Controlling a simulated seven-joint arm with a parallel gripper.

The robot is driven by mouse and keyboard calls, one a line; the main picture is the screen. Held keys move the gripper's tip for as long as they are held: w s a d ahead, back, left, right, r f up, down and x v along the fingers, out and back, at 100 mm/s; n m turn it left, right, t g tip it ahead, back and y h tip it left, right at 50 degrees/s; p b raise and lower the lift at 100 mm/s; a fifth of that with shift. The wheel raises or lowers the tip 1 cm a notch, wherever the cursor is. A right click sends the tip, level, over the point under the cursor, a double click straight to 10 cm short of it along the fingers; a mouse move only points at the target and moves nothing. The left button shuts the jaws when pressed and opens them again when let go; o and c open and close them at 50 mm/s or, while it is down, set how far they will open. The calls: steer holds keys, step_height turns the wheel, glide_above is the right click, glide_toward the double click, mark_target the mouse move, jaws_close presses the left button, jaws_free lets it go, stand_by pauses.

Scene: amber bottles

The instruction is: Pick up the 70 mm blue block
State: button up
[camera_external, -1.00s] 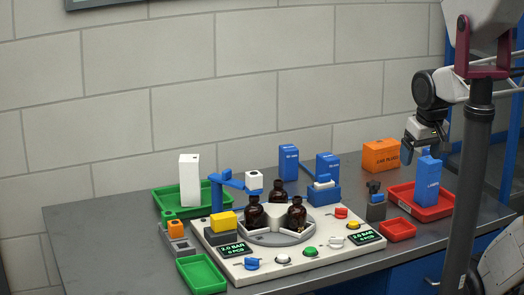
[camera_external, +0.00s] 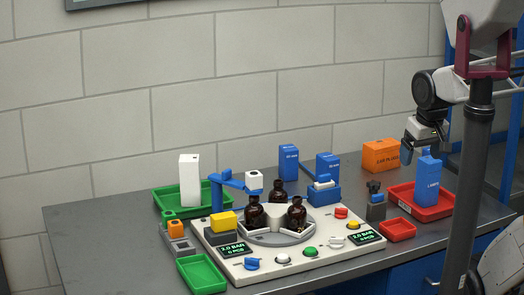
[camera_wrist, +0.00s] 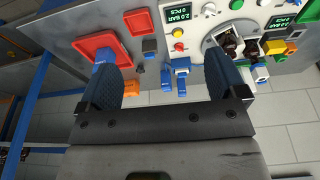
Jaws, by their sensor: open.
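A tall blue block (camera_external: 428,174) with white print stands upright in the large red tray (camera_external: 400,193) at the right. The prints are too small for me to tell which is 70 mm. My gripper (camera_external: 425,146) is open, above and close to the block in the red tray. In the wrist view my gripper (camera_wrist: 165,62) shows two dark, spread fingers; the left one partly hides that block (camera_wrist: 103,58). I cannot tell contact.
An orange box (camera_external: 380,156) stands behind the red tray, and a small red tray (camera_external: 397,230) is in front. A grey holder (camera_external: 376,209) is left of it. The white panel (camera_external: 300,270) carries amber bottles (camera_external: 297,211), knobs and buttons. Green trays (camera_external: 201,274) are at the left.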

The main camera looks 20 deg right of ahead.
steer(key=shift+o, duration=0.6)
steer(key=n+g+h, duration=0.3)
steer(key=n+h, duration=0.7)
steer(key=n, duration=0.4)
glide_above(319, 163)
steer(key=s+a, duration=0.2)
steer(key=s, duration=1)
step_height(319, 163, down, 12)
steer(key=w+a+f+n+h, duration=0.1)
steer(key=w+f, duration=0.2)
steer(key=w, duration=0.1)
steer(key=w+a+f+n+t+h, duration=0.1)
steer(key=w+f+n, duration=0.1)
steer(key=w+f, duration=0.1)
steer(key=w+f+n+h, duration=0.1)
steer(key=w+f+n, duration=0.1)
steer(key=w+f, duration=0.2)
steer(key=shift+w+a+f, duration=0.3)
steer(key=shift+a+f, duration=0.1)
